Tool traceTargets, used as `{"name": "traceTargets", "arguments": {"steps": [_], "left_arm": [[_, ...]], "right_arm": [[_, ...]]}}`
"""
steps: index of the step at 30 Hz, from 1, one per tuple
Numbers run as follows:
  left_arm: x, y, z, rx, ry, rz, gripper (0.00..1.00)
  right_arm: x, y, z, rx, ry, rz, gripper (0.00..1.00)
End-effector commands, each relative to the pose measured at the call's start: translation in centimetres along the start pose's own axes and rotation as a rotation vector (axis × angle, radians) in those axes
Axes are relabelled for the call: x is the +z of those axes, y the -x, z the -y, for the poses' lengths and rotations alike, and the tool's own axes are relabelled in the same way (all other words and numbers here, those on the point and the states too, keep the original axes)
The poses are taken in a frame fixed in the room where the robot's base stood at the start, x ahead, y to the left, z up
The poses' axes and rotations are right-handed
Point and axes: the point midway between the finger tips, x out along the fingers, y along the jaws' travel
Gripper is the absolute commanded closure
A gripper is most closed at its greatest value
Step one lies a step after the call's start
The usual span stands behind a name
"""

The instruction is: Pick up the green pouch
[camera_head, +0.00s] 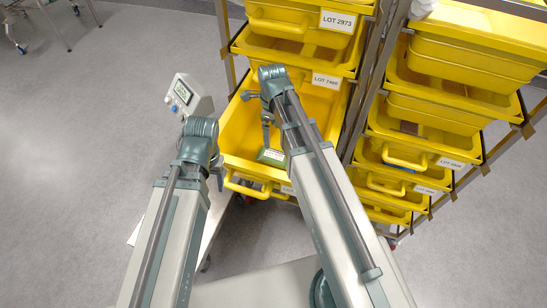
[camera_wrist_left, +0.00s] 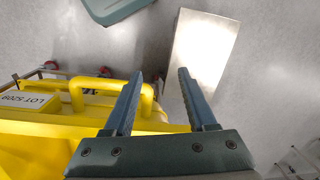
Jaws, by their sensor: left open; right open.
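The green pouch (camera_head: 271,156), with a pale label, lies in the pulled-out yellow bin (camera_head: 238,135), towards its near end. My right arm passes over the bin's right side and may hide part of its contents. My right gripper (camera_head: 257,118) is open and empty above the bin, on the far side of the pouch. My left gripper (camera_head: 219,176) is at the bin's near left corner, largely hidden behind its own wrist. In the left wrist view my left gripper (camera_wrist_left: 160,73) is open with nothing between its fingers, beside the bin's yellow handle (camera_wrist_left: 112,92). The pouch does not show there.
Racks of yellow labelled bins (camera_head: 455,55) stand at the back and right. A scale-like display (camera_head: 188,95) stands left of the bin. A pale metal plate (camera_wrist_left: 205,52) shows in the left wrist view. The grey floor (camera_head: 85,140) at the left is mostly clear.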

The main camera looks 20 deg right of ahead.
Motion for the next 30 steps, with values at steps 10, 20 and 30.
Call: {"name": "traceTargets", "arguments": {"steps": [10,20,30], "left_arm": [[-0.1,-1.7,-0.2,0.0,0.0,0.0,0.43],[-0.4,-6.4,-0.6,0.0,0.002,0.0,0.43],[-0.5,-8.6,-0.8,0.0,0.002,0.0,0.43]], "right_arm": [[0.0,-1.7,0.0,0.0,0.0,0.0,0.0],[0.0,-6.4,0.0,0.0,0.0,0.0,0.0],[0.0,-8.7,0.1,0.0,0.0,0.0,0.0]]}}
